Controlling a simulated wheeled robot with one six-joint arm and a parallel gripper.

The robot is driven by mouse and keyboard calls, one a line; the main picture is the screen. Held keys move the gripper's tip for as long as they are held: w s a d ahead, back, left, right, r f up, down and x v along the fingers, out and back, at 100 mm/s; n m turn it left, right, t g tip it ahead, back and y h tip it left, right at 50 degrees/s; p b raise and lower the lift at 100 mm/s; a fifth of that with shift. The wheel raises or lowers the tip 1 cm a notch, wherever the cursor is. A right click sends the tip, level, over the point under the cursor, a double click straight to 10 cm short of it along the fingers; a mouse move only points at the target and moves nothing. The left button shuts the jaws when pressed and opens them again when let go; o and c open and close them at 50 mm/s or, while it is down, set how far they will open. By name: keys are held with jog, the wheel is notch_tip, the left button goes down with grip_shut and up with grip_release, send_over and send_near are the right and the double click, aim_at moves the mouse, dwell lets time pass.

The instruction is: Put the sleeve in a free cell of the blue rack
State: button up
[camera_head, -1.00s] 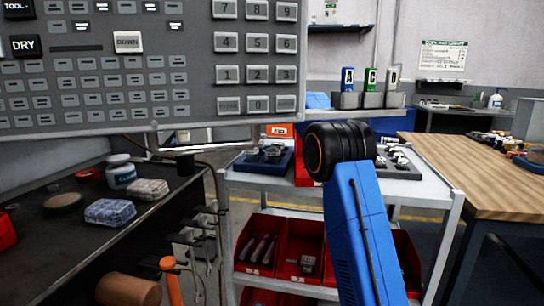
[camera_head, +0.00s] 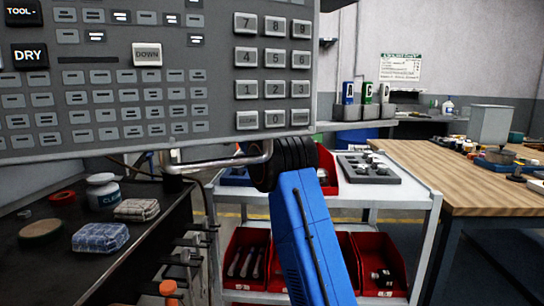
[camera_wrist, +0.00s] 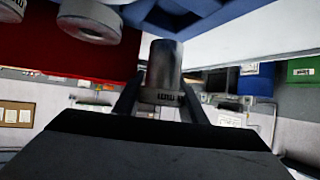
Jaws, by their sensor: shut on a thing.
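My gripper (camera_wrist: 160,92) is shut on a grey metal sleeve (camera_wrist: 165,62), held between its two dark fingers in the wrist view. The blue rack (camera_wrist: 235,22) shows along the top of the wrist view, close to the sleeve's end. They look apart, but the gap is hard to judge. A dark round part shows at the rack. In the head view only a piece of the blue rack (camera_head: 236,179) shows on the cart, left of my black wrist. My wrist and the control panel hide the rest, and the gripper and sleeve are hidden there too.
A grey tray (camera_head: 352,172) with several metal parts sits on the cart's right side. A red bin (camera_head: 325,166) stands beside it. Red bins (camera_head: 380,255) fill the lower shelf. The control panel (camera_head: 215,105) hangs close to my wrist. A wooden bench (camera_head: 425,165) is at right.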

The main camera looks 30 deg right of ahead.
jog(key=shift+f, duration=2.7)
jog(key=shift+s+f, duration=0.1)
jog(key=shift+f, duration=0.25)
jog(key=shift+a+f, duration=0.1)
jog(key=shift+f, duration=0.35)
jog(key=o, duration=1.4)
jog(key=shift+s, duration=0.1)
jog(key=shift+r, duration=0.4)
jog(key=v, duration=1.2)
jog(key=shift+r, duration=0.4)
